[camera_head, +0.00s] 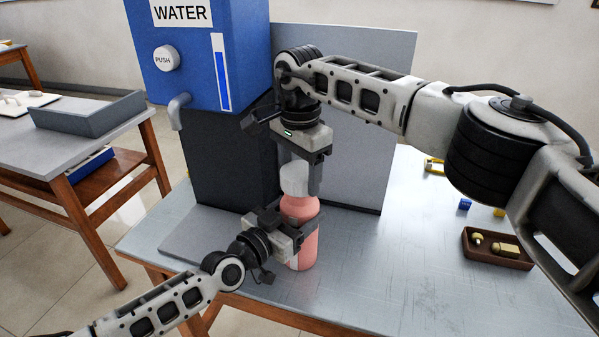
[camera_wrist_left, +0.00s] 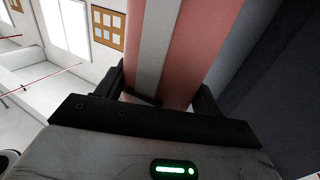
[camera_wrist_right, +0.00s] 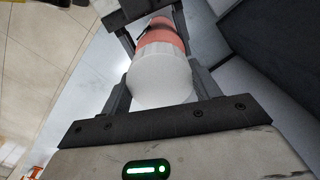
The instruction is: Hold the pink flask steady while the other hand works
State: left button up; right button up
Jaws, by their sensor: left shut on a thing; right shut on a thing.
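The pink flask (camera_head: 303,250) stands upright on the grey metal table, in front of the water dispenser. Its white cap (camera_head: 295,178) is on top. My left gripper (camera_head: 292,222) is shut around the flask's body from the left; the pink side with a pale stripe fills the left wrist view (camera_wrist_left: 188,50). My right gripper (camera_head: 300,165) comes from above and is shut on the white cap, which shows between its fingers in the right wrist view (camera_wrist_right: 160,78). The pink body lies beyond the cap there. The fingers hide parts of the flask and cap.
The blue water dispenser (camera_head: 195,75) with a push button and spout stands close behind and left. A grey panel (camera_head: 345,60) stands behind. A brown tray (camera_head: 497,249) with small items and small blocks (camera_head: 464,204) lie at the right. The table's front right is clear.

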aim_at(299, 170)
jog(key=shift+r, duration=1.95)
pick_arm(q)
jog(key=o, duration=2)
jog(key=shift+c, duration=0.2)
